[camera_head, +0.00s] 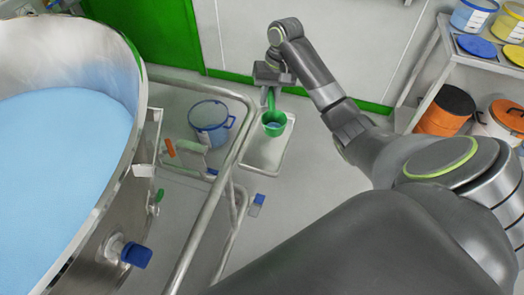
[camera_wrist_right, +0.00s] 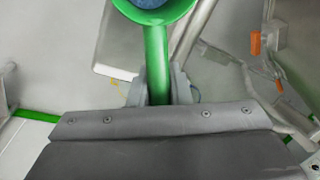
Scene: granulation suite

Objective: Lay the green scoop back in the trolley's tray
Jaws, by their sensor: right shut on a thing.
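The green scoop (camera_head: 275,130) hangs from my right gripper (camera_head: 271,84), bowl toward the near side. My right gripper is shut on its handle, which also shows between the fingers in the right wrist view (camera_wrist_right: 157,62). Something bluish shows inside the bowl. The pale metal tray (camera_head: 262,158) lies beneath and just nearer than the scoop in the head view. It shows partly in the wrist view (camera_wrist_right: 113,58). The scoop overlaps the tray's far part in the picture; the gap between them is hard to judge. My left gripper is out of view.
A large steel vessel of light-blue material (camera_head: 50,140) fills the left. A tubular metal rail (camera_head: 215,210) runs close left of the tray. A clear blue-rimmed bucket (camera_head: 210,122) stands beyond it. A shelf with tubs (camera_head: 455,50) is at the right.

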